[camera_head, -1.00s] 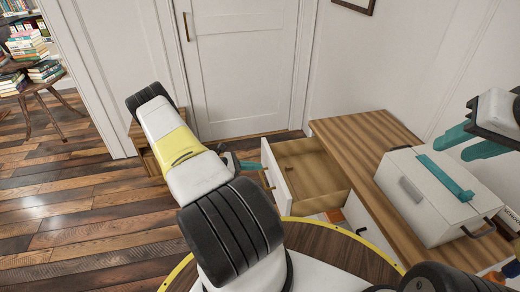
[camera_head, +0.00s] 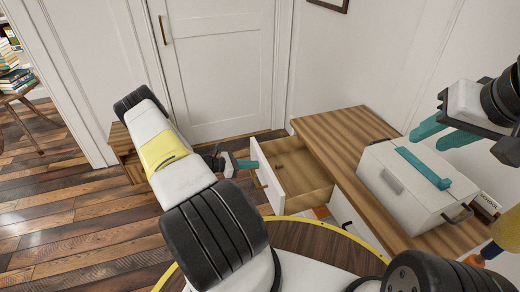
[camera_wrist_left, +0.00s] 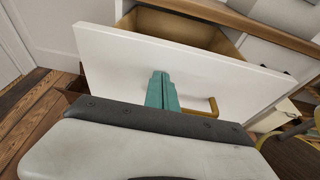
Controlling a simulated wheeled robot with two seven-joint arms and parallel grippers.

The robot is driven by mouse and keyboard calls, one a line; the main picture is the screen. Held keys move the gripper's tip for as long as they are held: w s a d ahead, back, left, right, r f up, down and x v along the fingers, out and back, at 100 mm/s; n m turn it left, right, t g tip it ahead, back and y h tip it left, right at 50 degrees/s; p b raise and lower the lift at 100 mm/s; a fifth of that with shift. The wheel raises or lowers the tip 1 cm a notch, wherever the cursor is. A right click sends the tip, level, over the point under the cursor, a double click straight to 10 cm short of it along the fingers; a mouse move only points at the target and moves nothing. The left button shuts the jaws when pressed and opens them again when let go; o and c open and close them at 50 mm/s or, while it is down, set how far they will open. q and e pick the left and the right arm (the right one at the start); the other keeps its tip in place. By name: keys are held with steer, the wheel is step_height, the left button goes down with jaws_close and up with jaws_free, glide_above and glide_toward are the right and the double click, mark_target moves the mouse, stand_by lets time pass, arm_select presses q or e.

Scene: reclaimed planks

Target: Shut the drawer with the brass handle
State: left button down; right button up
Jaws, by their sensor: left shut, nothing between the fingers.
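The drawer (camera_head: 268,179) sticks out of the wooden-topped cabinet, open, with a white front and a bare wooden inside. Its brass handle (camera_wrist_left: 204,107) shows low on the white front in the left wrist view. My left gripper (camera_head: 254,164) is shut and empty, its teal fingertips at the outer face of the drawer front. In the left wrist view the fingers (camera_wrist_left: 161,82) point at the front, left of and above the handle; whether they touch it I cannot tell. My right gripper (camera_head: 437,134) is open and empty above the white box.
The white box (camera_head: 405,195) with a teal strip stands on the cabinet top (camera_head: 345,140). A round dark wooden top with a yellow rim (camera_head: 318,240) is in front. Small orange items (camera_head: 321,212) lie beside the drawer.

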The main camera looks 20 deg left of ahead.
arm_select(q)
steer(key=w+d, duration=0.4)
steer(key=d, duration=0.1)
steer(key=w+d, duration=0.5)
steer(key=d, duration=0.1)
steer(key=w+d, duration=0.5)
steer(key=shift+d, duration=0.3)
steer(key=shift+w+d+r, duration=0.1)
steer(key=shift+w+d, duration=0.15)
steer(key=shift+d, duration=0.15)
